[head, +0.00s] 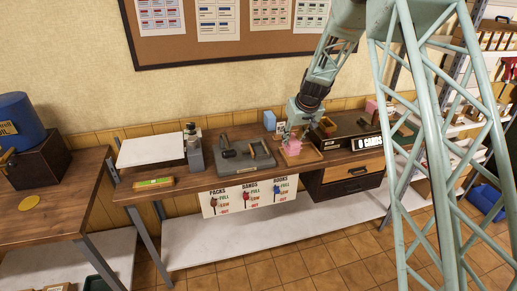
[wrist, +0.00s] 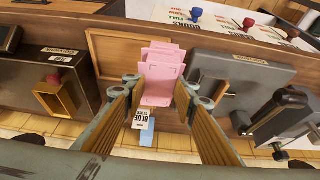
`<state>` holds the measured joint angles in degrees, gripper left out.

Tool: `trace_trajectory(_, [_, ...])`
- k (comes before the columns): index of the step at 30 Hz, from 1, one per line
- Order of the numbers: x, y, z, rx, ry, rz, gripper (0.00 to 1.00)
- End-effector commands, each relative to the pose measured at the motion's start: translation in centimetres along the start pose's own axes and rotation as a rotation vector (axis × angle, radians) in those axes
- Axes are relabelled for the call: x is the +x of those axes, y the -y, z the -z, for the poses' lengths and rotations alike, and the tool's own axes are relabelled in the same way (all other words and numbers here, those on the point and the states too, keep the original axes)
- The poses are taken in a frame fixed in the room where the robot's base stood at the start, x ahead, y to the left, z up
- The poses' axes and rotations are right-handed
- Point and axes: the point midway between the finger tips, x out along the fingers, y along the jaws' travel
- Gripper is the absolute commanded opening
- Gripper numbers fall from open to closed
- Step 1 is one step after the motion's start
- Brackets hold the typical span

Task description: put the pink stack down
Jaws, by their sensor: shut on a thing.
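The pink stack (head: 292,149) is a small pile of pink cards, their edges slightly fanned in the wrist view (wrist: 162,75). My gripper (head: 291,133) is shut on it, with one finger on each side in the wrist view (wrist: 161,84). The stack is over a shallow wooden tray (head: 314,158) on the bench, and the tray's bare wood also shows in the wrist view (wrist: 112,52). I cannot tell whether the stack touches the tray floor.
A grey press (head: 262,160) stands left of the tray. A dark box marked "CARDS" (head: 345,127) stands to the right. A blue block (head: 270,119) and a "BLUE" label (wrist: 140,118) are behind the tray. A tagged board (head: 248,196) hangs at the bench front.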

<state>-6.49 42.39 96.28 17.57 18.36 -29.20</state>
Motion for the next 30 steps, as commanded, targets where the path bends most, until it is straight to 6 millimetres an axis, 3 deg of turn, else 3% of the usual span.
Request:
trace_trajectory(24, [3.8, 9.8, 5.8, -0.003, 0.000, 0.001, 0.13])
trace_trajectory(30, [4.4, 11.4, 6.8, -0.001, -0.001, 0.000, 0.13])
